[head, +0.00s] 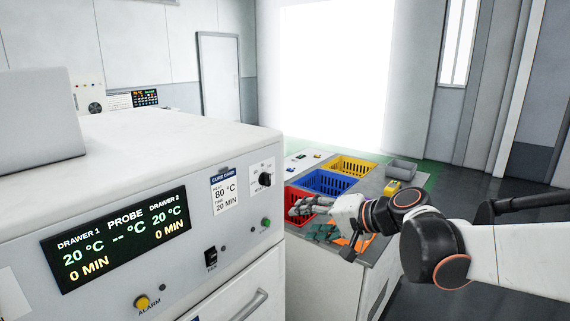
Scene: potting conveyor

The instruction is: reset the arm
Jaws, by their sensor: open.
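My arm (430,245) reaches in from the right edge of the head view, over the near part of a low bench. My gripper (296,208) is at its end, pointing left towards the white oven cabinet. It is open, and I see nothing held in it. The gripper is small in the view and overlaps the red basket (293,194) behind it. I cannot tell how high it is above the bench.
The white cabinet (150,140) with its display (120,238) and drawer handle (250,305) fills the left. On the bench are a blue basket (325,182), a yellow basket (356,166), a grey bin (402,169) and green parts (322,231). Floor (480,190) is clear at right.

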